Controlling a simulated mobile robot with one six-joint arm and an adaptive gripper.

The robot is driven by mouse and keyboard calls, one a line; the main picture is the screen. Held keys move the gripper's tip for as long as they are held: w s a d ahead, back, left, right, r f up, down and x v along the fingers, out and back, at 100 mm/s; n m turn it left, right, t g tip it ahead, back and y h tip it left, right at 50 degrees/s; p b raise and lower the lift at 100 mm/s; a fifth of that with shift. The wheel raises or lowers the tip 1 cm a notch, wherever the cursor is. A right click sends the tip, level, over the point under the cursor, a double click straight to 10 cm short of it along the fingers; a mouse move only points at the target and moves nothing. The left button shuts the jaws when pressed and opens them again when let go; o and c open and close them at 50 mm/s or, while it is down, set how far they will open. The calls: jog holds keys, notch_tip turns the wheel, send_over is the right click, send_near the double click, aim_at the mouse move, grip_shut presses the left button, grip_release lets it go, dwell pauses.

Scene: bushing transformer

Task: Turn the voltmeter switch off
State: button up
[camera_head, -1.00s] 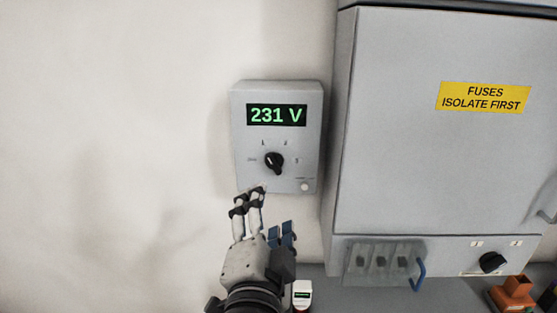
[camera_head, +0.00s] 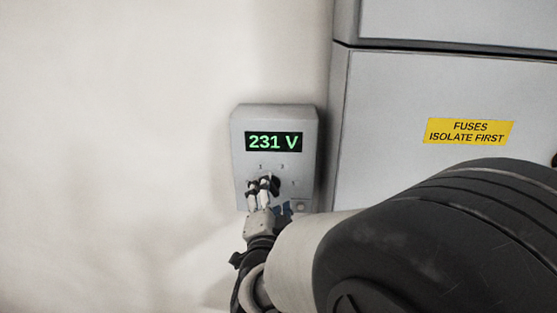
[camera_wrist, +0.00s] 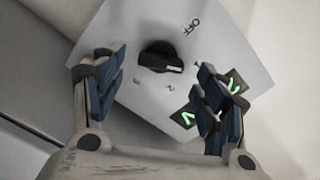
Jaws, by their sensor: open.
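The voltmeter (camera_head: 240,130) is a grey wall box with a green display (camera_head: 274,142) reading 231 V. Its black rotary switch (camera_wrist: 160,55) shows in the wrist view, with a pale pointer mark on its right side, turned away from the OFF label (camera_wrist: 191,27). In the head view the switch is largely hidden behind my gripper (camera_head: 263,187). In the wrist view my gripper (camera_wrist: 158,72) is open, one finger on each side of the switch. A gap shows on both sides; I cannot tell the depth. The right finger partly covers the display.
A grey cabinet (camera_head: 390,90) with a yellow label reading FUSES ISOLATE FIRST (camera_head: 469,131) stands right of the voltmeter. My arm covers its lower part. The wall (camera_head: 110,150) to the left is bare.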

aim_at(271, 188)
jog(key=shift+w, duration=1.5)
jog(key=c, duration=1)
jog(key=shift+c, duration=0.2)
jog(key=shift+n, duration=0.3)
jog(key=shift+n+b, duration=0.55)
jog(key=shift+n, duration=0.45)
jog(key=shift+c, duration=0.2)
jog(key=n, duration=0.3)
jog(key=shift+r+b, duration=0.1)
jog(key=shift+b, duration=0.2)
jog(key=shift+o, duration=0.2)
jog(key=n, duration=0.6)
jog(key=shift+a+r, duration=0.1)
jog(key=shift+a, duration=0.05)
jog(key=shift+n, duration=0.3)
